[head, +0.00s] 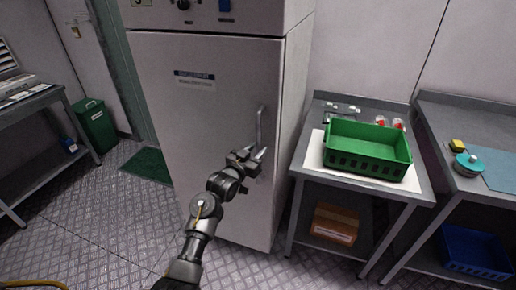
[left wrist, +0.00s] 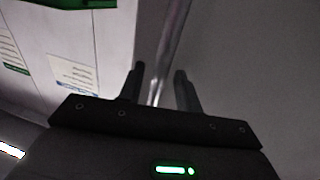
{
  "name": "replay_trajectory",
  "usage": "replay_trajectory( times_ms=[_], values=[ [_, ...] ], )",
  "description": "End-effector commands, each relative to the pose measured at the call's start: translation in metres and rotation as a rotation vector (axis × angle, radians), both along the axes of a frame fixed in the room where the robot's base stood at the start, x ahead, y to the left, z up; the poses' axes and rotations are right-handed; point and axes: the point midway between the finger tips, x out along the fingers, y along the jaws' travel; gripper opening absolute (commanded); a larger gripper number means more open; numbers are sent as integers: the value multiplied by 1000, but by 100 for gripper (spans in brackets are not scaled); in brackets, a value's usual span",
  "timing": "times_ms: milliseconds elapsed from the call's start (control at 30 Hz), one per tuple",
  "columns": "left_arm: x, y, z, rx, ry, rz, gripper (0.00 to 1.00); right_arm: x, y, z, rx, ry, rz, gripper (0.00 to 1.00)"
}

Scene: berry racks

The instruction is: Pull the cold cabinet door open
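The cold cabinet (head: 297,90) is a tall grey unit, and its door (head: 205,125) looks shut. The upright bar handle (head: 261,124) is on the right side of the door. My left gripper (head: 257,158) is at the lower end of the handle. In the left wrist view, the two fingers of my left gripper (left wrist: 159,82) stand apart, with the handle bar (left wrist: 172,45) running up between them. I see gaps beside the bar, so the fingers do not look closed on it. My right gripper is not in view.
Right of the cabinet, a table (head: 302,160) holds a green crate (head: 365,166), with a cardboard box (head: 334,224) below. A green mat (head: 148,164) and a green bin (head: 97,128) are at left. The floor (head: 110,225) before the door is clear.

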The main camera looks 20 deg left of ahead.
Motion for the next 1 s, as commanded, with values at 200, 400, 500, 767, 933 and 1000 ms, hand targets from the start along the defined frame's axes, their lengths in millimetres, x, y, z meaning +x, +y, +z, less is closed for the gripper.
replay_trajectory(
  times_ms=[200, 400, 500, 767, 933, 1000],
  values=[
    [12, -3, 0, -1, 1, 1, 34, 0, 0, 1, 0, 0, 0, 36],
    [13, -3, 0, -1, 1, 1, 34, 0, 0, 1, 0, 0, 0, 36],
    [13, -4, 0, -1, 1, 1, 28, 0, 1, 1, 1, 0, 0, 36],
    [13, -3, 0, -1, 1, 1, 0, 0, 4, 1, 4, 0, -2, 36],
    [13, -3, 0, -1, 1, 1, 0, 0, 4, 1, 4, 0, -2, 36],
    [12, -3, 0, 0, 1, 0, 0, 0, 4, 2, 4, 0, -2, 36]
  ],
)
